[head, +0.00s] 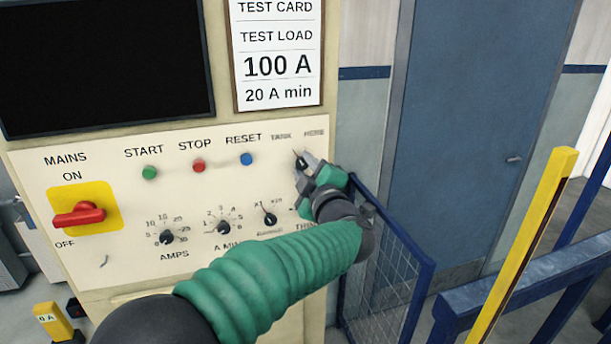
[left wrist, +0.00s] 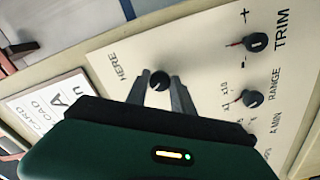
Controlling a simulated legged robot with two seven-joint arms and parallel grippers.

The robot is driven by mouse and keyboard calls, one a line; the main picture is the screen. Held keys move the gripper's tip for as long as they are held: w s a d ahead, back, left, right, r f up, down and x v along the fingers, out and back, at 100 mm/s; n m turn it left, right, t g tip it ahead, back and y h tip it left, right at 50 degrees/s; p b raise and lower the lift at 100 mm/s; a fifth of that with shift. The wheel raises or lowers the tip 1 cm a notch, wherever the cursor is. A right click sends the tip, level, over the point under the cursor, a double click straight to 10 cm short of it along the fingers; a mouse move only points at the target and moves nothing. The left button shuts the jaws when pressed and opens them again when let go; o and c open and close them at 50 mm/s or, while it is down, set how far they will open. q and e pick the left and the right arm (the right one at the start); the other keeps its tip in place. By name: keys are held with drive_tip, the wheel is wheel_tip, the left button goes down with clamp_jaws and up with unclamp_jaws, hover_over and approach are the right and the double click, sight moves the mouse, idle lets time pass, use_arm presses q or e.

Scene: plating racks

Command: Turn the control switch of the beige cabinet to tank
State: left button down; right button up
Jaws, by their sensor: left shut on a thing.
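The beige cabinet (head: 120,270) fills the left of the head view. Its control switch is a small black knob (left wrist: 160,80) under the labels TANK (head: 281,136) and HERE (head: 314,133). My left gripper (head: 302,160) is at the knob on the panel's upper right, shut on it. In the left wrist view the two grey fingers (left wrist: 160,92) stand on either side of the knob. HERE also shows there, while TANK is hidden. I cannot tell which label the knob points to. My right gripper is not in view.
The START (head: 149,173), STOP (head: 198,166) and RESET (head: 246,159) buttons are left of the gripper. Small dials (head: 224,228) sit below. A blue mesh gate (head: 385,270) and yellow post (head: 525,240) stand right.

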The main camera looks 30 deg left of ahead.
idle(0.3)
use_arm(q)
drive_tip(key=c, duration=1.5)
unclamp_jaws()
drive_tip(key=o, duration=0.4)
drive_tip(key=shift+w, duration=0.2)
drive_tip(key=shift+a+f, duration=0.1)
drive_tip(key=b+v, duration=0.4)
drive_tip(key=v, duration=1.2)
drive_tip(key=shift+s+d, duration=0.2)
drive_tip(key=shift+d, duration=0.15)
drive_tip(key=shift+a, duration=0.1)
